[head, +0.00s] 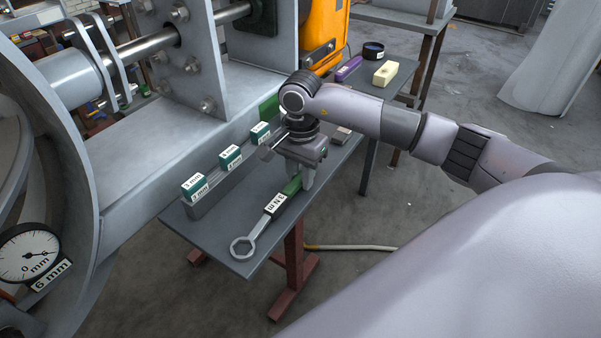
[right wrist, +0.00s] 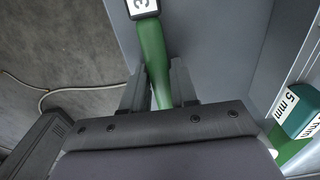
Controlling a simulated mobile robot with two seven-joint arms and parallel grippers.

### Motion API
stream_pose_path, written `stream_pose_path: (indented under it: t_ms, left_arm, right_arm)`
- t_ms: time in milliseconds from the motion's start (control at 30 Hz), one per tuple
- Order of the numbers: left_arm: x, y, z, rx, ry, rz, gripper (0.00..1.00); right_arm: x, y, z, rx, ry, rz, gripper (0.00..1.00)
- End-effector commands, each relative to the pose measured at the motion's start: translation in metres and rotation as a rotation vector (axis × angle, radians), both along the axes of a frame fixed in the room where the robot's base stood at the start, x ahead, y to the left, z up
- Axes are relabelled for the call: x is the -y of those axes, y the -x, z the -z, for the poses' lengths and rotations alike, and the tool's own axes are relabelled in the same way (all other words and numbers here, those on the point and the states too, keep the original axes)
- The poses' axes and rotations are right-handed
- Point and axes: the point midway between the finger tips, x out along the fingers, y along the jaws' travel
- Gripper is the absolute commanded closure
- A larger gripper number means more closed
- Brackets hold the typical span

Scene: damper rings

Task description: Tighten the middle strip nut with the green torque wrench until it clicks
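The torque wrench (head: 265,222) lies on the grey bench, its ring head toward the front left. It has a label reading 3 N m and a green handle (right wrist: 151,50). My right gripper (head: 301,180) is over the handle end, pointing down. In the right wrist view its fingers (right wrist: 160,82) stand on either side of the handle and look open. Contact is hard to judge. Several nuts and bolt heads (head: 208,104) show on the grey machine plates; I cannot tell which is the middle strip nut. My left gripper is not in view.
Labelled green and white blocks (head: 230,157) stand in a grey rack along the bench's machine side. A dial gauge (head: 30,254) is at the far left.

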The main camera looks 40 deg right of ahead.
Motion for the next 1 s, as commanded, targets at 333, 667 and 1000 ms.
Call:
stream_pose_path:
  t_ms: [333, 667, 1000]
  left_arm:
    - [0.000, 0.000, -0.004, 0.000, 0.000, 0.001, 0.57]
    - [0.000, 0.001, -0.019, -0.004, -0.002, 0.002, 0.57]
    - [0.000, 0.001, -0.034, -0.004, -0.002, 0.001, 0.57]
  right_arm:
    - [0.000, -0.001, -0.008, 0.004, -0.002, 0.000, 1.00]
    - [0.000, -0.001, -0.033, 0.004, -0.002, -0.001, 1.00]
    - [0.000, -0.001, -0.059, 0.003, -0.001, 0.000, 1.00]
